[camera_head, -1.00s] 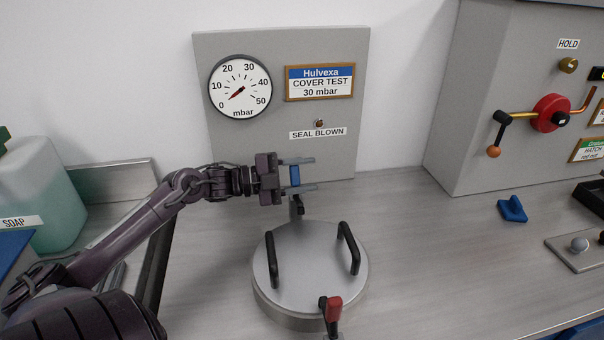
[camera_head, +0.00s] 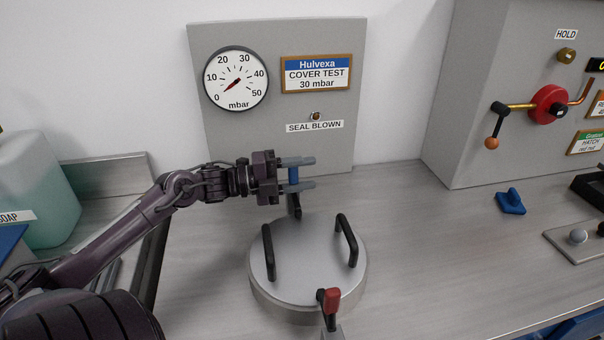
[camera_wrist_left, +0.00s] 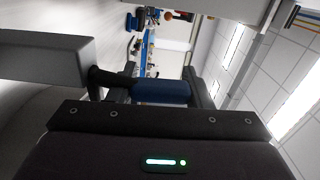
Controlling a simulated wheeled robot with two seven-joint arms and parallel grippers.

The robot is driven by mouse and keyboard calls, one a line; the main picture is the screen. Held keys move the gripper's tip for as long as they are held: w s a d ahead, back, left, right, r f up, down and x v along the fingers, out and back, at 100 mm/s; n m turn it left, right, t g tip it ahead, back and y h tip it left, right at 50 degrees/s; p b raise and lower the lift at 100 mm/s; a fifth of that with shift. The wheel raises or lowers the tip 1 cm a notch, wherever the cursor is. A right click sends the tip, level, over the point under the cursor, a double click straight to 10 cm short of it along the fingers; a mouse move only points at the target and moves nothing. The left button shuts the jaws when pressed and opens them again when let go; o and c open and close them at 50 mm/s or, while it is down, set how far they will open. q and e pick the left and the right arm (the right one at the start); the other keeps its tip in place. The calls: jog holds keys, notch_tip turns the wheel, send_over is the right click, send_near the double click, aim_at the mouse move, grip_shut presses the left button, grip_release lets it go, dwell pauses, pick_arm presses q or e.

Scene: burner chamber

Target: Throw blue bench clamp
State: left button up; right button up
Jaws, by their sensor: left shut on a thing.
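The blue bench clamp's handle (camera_head: 294,177) stands upright at the back edge of the round metal cover (camera_head: 300,262). Its dark lower part (camera_head: 294,205) shows just below the gripper. My left gripper (camera_head: 298,174) is shut on the blue handle, with one finger on its far side and one on its near side. The left wrist view also shows the blue handle (camera_wrist_left: 162,92) between the fingers. A red-handled clamp (camera_head: 329,300) stands at the front of the cover. My right gripper is not in view.
Two black handles (camera_head: 347,240) rise from the cover. Behind it is a grey panel with a gauge (camera_head: 236,78) and a "SEAL BLOWN" lamp (camera_head: 315,116). A blue object (camera_head: 510,202) lies on the bench at right.

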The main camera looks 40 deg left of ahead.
pick_arm(q)
jog(key=o, duration=1.1)
jog(key=shift+s, duration=0.1)
jog(key=b+v, duration=0.1)
jog(key=v, duration=0.6)
jog(key=shift+s+a, duration=0.25)
jog(key=shift+s, duration=0.05)
